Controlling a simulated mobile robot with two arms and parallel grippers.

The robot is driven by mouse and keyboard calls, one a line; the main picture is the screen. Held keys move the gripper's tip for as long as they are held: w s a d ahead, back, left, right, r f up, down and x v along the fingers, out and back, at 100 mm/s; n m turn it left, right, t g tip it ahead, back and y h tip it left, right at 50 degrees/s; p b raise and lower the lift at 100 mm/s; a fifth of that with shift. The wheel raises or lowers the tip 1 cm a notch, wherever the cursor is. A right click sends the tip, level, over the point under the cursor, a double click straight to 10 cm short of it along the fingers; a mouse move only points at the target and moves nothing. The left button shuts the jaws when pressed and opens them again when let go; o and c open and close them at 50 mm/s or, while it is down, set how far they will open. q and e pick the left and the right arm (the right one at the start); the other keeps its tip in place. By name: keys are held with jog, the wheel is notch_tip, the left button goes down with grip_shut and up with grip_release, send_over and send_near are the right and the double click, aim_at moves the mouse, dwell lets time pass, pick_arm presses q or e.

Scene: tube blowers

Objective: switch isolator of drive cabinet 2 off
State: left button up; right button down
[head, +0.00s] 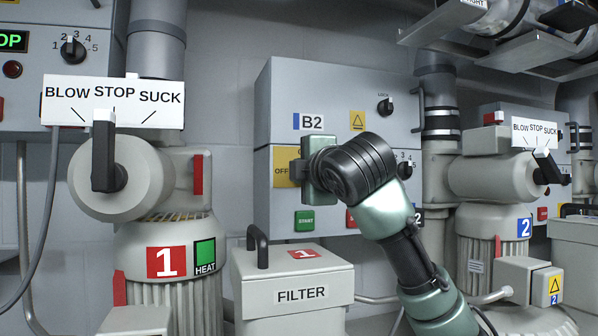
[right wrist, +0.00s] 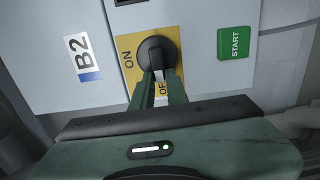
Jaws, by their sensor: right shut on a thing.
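Drive cabinet 2 (head: 287,90) is the grey box marked B2 on the back wall. Its isolator has a black rotary handle on a yellow ON/OFF plate (head: 284,166), mostly hidden by my right gripper (head: 304,170) in the head view. In the right wrist view the isolator (right wrist: 157,53) shows its handle between the green fingers of my right gripper (right wrist: 157,85), which is shut on it. The handle points towards the OFF mark, which the fingers partly cover; ON is on the plate's other edge. My left gripper is not in view.
A green START button (head: 305,221) sits below the isolator. A filter box (head: 293,289) stands below the cabinet. Blower 1 (head: 165,261) with its black selector lever is at left, blower 2 (head: 487,225) at right.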

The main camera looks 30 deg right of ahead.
jog(key=c, duration=1.4)
grip_release()
jog(key=b+v, duration=0.3)
jog(key=v, duration=0.4)
jog(key=shift+s+a, duration=0.15)
jog(key=shift+s, duration=0.2)
jog(key=shift+f, duration=0.1)
